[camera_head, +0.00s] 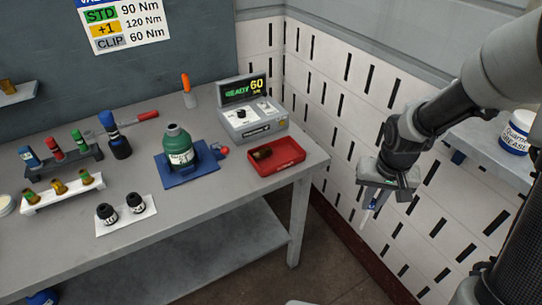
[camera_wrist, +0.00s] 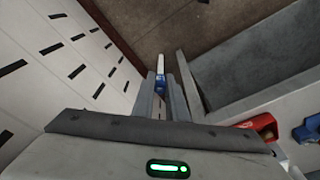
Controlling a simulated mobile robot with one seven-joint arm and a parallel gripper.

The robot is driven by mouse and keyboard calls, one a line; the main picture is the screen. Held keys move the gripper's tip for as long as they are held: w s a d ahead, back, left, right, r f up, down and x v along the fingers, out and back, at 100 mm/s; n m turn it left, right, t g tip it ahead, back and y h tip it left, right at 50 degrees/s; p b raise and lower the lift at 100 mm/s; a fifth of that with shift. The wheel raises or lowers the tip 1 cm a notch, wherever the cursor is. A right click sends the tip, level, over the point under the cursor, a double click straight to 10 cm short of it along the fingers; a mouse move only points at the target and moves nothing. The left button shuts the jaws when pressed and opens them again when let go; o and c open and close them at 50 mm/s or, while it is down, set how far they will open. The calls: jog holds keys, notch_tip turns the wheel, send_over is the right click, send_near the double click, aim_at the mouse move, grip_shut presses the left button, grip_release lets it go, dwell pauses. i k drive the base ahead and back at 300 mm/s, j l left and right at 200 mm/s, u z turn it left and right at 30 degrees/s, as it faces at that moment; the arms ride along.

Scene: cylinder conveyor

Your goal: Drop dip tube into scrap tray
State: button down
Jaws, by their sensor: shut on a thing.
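My gripper (camera_head: 374,197) hangs to the right of the bench, in front of the slotted white wall. It is shut on the dip tube (camera_head: 367,216), a thin white and blue piece that points down. In the wrist view the tube (camera_wrist: 160,64) stands out between the fingers (camera_wrist: 160,100) over the floor. The red scrap tray (camera_head: 291,167) sits at the bench's right front corner with a dark brown piece in it. A part of the tray (camera_wrist: 263,122) also shows at the wrist view's right edge. The gripper is well apart from the tray.
On the bench (camera_head: 215,205), a green bottle (camera_head: 178,148) stands on a blue base, left of the tray. A grey READY 60 box (camera_head: 252,122) stands behind the tray. A grease tub (camera_head: 516,133) is at far right. Open floor lies between bench and wall.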

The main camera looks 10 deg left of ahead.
aim_at(282, 158)
jog(key=j, duration=1.55)
jog(key=l+u, duration=0.2)
jog(key=l, duration=0.2)
jog(key=k+l+u, duration=0.15)
jog(key=l, duration=0.2)
jog(key=k+l+u, duration=0.2)
jog(key=l, duration=0.15)
jog(key=l+u, duration=0.15)
jog(key=l, duration=0.2)
jog(key=k+l+u, duration=0.2)
jog(key=i+l, duration=0.15)
jog(key=i, duration=0.1)
